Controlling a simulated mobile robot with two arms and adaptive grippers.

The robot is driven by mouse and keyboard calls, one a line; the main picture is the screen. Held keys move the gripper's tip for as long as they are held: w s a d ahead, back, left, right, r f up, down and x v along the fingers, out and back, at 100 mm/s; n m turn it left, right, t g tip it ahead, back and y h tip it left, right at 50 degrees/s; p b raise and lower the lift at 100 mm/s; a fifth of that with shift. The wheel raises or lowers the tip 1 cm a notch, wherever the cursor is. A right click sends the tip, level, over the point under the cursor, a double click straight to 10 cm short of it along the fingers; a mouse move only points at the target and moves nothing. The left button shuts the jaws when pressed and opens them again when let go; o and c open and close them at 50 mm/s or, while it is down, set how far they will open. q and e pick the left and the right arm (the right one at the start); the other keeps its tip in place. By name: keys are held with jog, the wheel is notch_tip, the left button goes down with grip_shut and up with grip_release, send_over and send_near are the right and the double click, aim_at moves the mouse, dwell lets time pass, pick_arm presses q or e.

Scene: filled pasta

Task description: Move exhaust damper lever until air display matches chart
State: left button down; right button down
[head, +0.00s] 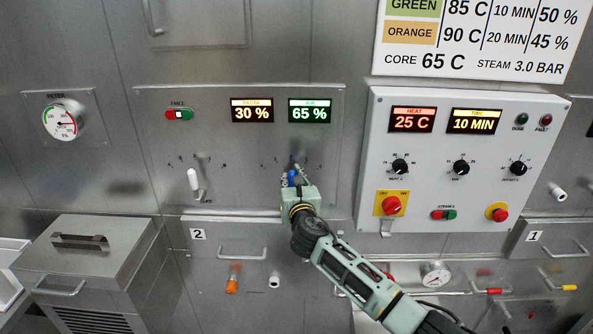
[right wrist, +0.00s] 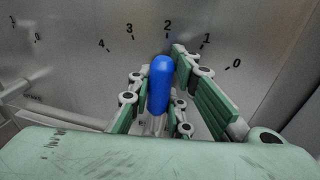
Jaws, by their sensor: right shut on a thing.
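The exhaust damper lever has a blue handle (right wrist: 160,84) and stands on the metal panel. In the right wrist view it points up toward the 2 mark of a scale that shows 0 to 4. My right gripper (head: 296,182) is shut on the handle, with green fingers on both sides; the lever's base is mostly hidden. The green air display (head: 310,110) reads 65 %. The chart (head: 480,38) shows a green row with 85 C, 10 MIN, 50 % and an orange row with 90 C, 20 MIN, 45 %. My left gripper is not in view.
A white-handled lever (head: 195,182) stands to the left on the same panel. An orange display (head: 252,110) reads 30 %. A control box (head: 375,200) with knobs and red buttons juts out at the right. A metal bin (head: 95,262) stands at the lower left.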

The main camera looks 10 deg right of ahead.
jog(key=shift+a, duration=0.15)
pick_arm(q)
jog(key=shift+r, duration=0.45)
pick_arm(e)
jog(key=shift+f, duration=0.15)
jog(key=shift+a, duration=0.1)
jog(key=c, duration=1.7)
grip_release()
jog(key=shift+o, duration=0.4)
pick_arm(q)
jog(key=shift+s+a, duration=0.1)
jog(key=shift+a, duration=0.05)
pick_arm(e)
jog(key=s+r, duration=0.1)
jog(key=s, duration=1.1)
jog(key=shift+a, duration=0.45)
